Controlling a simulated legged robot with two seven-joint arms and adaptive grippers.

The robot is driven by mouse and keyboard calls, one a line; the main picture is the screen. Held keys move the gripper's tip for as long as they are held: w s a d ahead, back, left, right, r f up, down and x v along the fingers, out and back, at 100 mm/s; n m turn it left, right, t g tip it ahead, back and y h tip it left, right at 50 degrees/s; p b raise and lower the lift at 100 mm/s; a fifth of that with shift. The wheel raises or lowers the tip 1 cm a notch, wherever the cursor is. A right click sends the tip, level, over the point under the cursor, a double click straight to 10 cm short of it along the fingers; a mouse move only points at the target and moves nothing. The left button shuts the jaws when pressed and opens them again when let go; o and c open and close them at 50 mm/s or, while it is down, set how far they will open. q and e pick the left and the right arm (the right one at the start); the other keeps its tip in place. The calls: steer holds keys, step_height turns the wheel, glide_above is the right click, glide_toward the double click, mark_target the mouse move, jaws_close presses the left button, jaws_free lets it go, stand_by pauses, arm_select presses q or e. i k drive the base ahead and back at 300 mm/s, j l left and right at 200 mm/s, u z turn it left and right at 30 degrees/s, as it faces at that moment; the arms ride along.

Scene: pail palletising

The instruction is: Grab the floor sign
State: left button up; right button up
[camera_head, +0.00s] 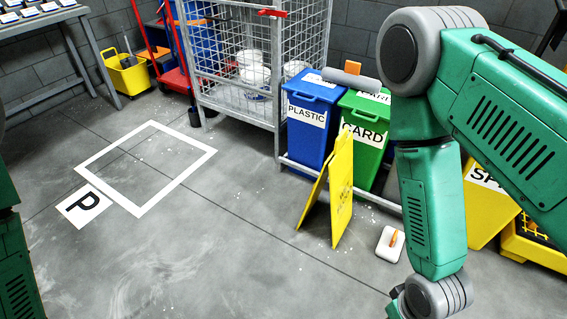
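The yellow floor sign (341,190) stands open as an A-frame on the grey floor, right of the picture's middle. It is upright, in front of the blue and green bins. My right arm, green with grey joints, hangs down to the right of the sign, apart from it. Its gripper is cut off below the bottom edge of the picture. Only a green strip of my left arm shows at the left edge, and its gripper is out of the picture.
A blue PLASTIC bin (306,124) and green CARD bin (365,130) stand behind the sign. A small white item (390,244) with an orange part lies right of it. A wire cage (232,60) stands behind. The floor around the white P square (85,206) is clear.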

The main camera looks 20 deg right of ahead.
mark_target(339, 165)
steer(key=i+j+z, duration=0.1)
steer(key=i, duration=0.5)
steer(key=i+j, duration=0.2)
steer(key=i, duration=0.4)
steer(key=i+z, duration=0.2)
steer(key=z, duration=0.25)
steer(key=i+j+z, duration=0.1)
steer(key=z, duration=0.3)
steer(key=i+j+z, duration=0.15)
steer(key=z, duration=0.3)
steer(key=i+j+z, duration=0.2)
steer(key=z, duration=0.2)
